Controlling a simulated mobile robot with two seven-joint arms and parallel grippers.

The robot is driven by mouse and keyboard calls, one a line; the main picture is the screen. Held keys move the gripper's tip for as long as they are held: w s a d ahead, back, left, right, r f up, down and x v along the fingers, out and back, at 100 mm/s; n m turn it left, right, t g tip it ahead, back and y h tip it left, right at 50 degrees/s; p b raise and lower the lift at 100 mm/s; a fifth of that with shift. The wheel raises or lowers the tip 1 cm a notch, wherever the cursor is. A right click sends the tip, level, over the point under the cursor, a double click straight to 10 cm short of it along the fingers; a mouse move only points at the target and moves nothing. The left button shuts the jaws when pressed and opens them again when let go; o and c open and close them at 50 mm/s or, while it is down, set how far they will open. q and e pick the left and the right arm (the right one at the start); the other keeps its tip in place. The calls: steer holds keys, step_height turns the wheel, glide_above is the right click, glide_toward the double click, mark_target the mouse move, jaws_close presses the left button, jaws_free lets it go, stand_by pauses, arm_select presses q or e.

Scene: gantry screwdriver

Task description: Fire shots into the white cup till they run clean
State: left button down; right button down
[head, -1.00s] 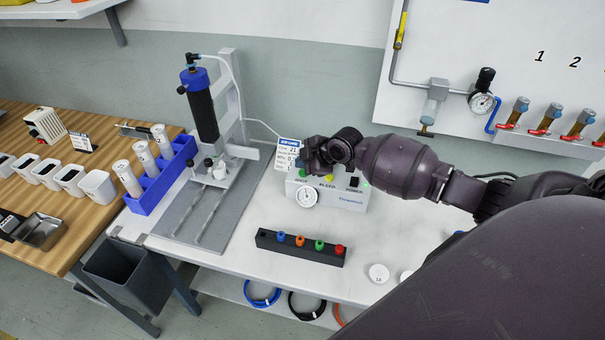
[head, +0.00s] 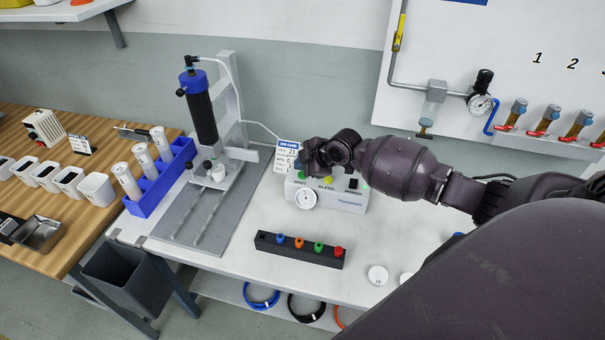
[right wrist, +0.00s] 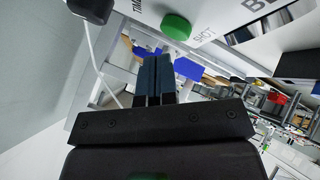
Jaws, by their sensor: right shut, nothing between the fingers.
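The small white cup (head: 219,173) stands on the gantry stand's base below the black barrel with blue cap (head: 201,105). What is in the cup is too small to tell. The dispenser box (head: 345,199) stands on the white bench to the right, with a round gauge, a yellow button and a dark switch. My right gripper (head: 301,166) is over the box's left top and partly covers it. In the right wrist view its fingers (right wrist: 154,72) are shut and empty, close to the green SHOT button (right wrist: 176,27); I cannot tell whether they touch it. My left gripper is not in view.
A labelled card (head: 286,155) stands behind the box's left side. A black rack (head: 300,249) with coloured tips lies in front. A blue rack (head: 161,178) with white tubes is at the left. The bench between box and black rack is clear.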

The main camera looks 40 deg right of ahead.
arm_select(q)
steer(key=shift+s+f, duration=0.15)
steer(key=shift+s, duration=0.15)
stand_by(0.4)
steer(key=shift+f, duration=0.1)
arm_select(e)
steer(key=shift+f, duration=0.15)
steer(key=shift+f, duration=0.3)
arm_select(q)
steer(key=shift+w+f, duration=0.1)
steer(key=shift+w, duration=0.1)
